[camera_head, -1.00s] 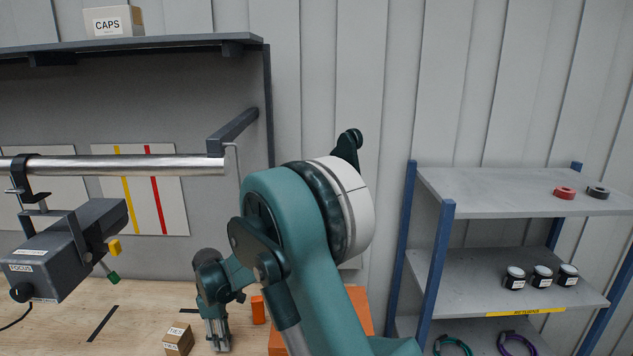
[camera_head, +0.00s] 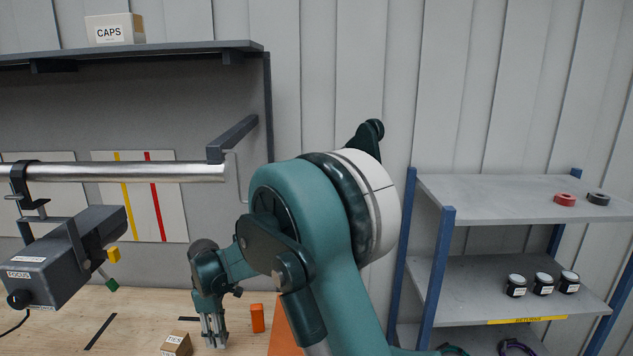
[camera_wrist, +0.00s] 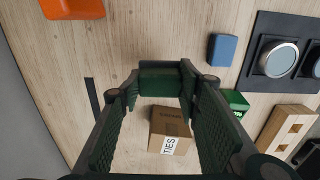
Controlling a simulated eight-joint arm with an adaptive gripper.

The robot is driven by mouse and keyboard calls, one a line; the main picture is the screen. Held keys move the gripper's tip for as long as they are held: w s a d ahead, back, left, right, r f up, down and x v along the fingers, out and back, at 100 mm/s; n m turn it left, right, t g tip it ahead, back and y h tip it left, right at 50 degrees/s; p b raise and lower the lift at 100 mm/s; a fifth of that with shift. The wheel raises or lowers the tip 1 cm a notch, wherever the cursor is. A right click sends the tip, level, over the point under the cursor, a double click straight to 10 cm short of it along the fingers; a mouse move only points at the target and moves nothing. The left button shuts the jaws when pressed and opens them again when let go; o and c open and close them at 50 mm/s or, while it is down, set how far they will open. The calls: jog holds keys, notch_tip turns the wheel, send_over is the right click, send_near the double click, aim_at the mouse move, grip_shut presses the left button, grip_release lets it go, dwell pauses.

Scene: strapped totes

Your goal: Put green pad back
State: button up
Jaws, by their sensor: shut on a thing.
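A dark green block (camera_wrist: 160,82), which looks like the green pad, sits between my fingertips in the wrist view. My gripper (camera_wrist: 160,88) is shut on it, with a finger at each side. In the head view my gripper (camera_head: 214,340) points down over the wooden bench, just right of the TIES box (camera_head: 176,345). I cannot make out the pad in that view. In the wrist view the TIES box (camera_wrist: 168,130) lies below, between the fingers. Another green item (camera_wrist: 236,100) with white marking lies beyond the right finger, partly hidden.
An orange block (camera_head: 257,318) stands right of my gripper. In the wrist view are a blue pad (camera_wrist: 222,49), a dark panel (camera_wrist: 255,78) with round parts and a slotted wooden block (camera_wrist: 287,127). A clamped lamp-like device (camera_head: 68,258) hangs at left. A shelf rack (camera_head: 445,270) stands right.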

dwell(0.4)
jog(key=shift+r, duration=0.2)
jog(key=shift+w+f, duration=0.15)
jog(key=shift+f, duration=3.35)
jog(key=shift+d+r, duration=0.1)
jog(key=shift+s+d+r+p, duration=0.4)
jog(key=shift+s+r, duration=0.1)
jog(key=s+d+r+m+p, duration=0.1)
jog(key=s+d+r+p, duration=0.4)
jog(key=s+d+r, duration=1.15)
jog(key=s+d+f+b, duration=0.2)
jog(key=s+d, duration=0.3)
jog(key=d, duration=0.2)
jog(key=s+d+f+b, duration=0.2)
jog(key=s+d+f, duration=0.1)
jog(key=s+d, duration=0.3)
jog(key=shift+s+d+n, duration=0.3)
jog(key=shift+d+n, duration=0.1)
jog(key=shift+d, duration=0.2)
